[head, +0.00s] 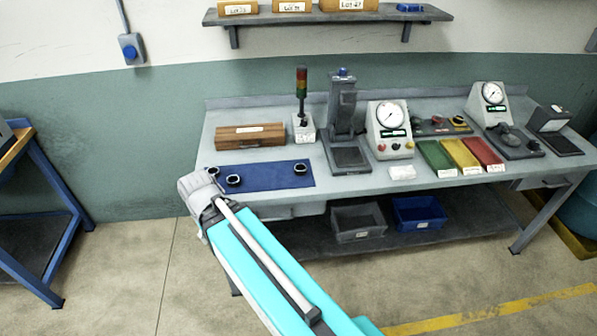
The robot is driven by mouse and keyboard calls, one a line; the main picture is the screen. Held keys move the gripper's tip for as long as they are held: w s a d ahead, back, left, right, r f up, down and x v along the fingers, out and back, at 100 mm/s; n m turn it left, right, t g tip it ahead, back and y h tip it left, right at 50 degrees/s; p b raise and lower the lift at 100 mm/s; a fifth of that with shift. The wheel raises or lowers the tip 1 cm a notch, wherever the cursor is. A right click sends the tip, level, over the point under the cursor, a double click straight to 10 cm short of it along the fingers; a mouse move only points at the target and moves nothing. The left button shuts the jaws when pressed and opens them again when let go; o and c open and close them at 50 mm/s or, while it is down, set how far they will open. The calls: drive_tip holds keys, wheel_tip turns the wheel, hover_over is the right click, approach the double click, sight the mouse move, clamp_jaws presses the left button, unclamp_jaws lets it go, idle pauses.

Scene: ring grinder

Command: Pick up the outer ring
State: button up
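Several small dark rings lie on a blue mat (265,178) at the left of the workbench. One ring (300,168) is near the mat's right edge, one (233,180) is left of its middle, and one (213,171) is at its left end, close to my arm in the picture. They are too small to tell which is the outer ring. My cyan arm reaches up from the bottom to its pale joint at the mat's left front corner. My gripper's fingers do not show.
A wooden box (250,136) and a signal light (302,95) stand behind the mat. A press-like stand (343,115) and a dial gauge (389,118) are to its right. Red, yellow and green trays (462,153) follow. Grey (358,222) and blue (418,212) bins sit below.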

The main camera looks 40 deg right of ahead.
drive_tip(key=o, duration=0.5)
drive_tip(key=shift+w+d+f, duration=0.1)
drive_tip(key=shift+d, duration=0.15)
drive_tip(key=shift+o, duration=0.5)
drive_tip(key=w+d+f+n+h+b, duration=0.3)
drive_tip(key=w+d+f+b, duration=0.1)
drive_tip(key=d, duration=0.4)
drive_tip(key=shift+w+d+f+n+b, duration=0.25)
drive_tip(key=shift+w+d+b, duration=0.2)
drive_tip(key=shift+b, duration=0.25)
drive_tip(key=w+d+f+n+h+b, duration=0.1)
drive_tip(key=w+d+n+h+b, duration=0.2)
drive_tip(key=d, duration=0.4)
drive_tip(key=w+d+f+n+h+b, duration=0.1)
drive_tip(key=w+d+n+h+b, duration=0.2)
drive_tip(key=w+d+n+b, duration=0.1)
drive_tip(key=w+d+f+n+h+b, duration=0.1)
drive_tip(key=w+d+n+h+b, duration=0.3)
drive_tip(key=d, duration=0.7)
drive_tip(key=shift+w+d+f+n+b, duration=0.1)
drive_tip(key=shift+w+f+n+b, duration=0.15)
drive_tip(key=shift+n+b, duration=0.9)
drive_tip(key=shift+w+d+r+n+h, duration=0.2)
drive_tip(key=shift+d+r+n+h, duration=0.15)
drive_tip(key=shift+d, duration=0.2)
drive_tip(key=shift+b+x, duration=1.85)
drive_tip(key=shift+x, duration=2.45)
